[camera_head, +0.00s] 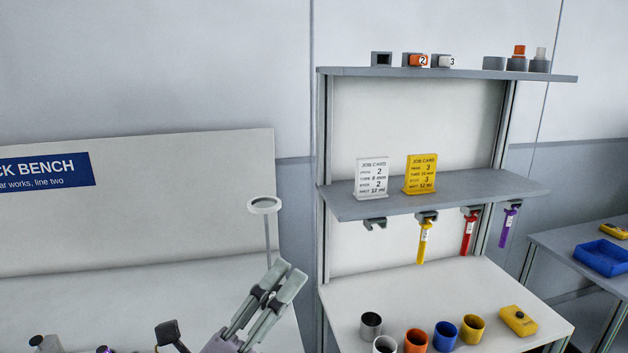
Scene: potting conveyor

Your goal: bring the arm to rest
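My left gripper (277,280) reaches up from the bottom edge, left of the shelf unit, with its two grey fingers pointing up and to the right. The fingers lie close to each other, and I cannot tell whether they meet at the tips. A thin rod with a pale round head (265,205) rises just behind or at the fingertips. Whether the fingers touch it cannot be told. My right gripper is not in view.
Right of the gripper stands a shelf unit (440,197) with job cards and hanging coloured tools. Several cups and a yellow case (518,320) stand on its lower top. A blue tray (603,257) is at far right. A dark object (170,334) is at lower left.

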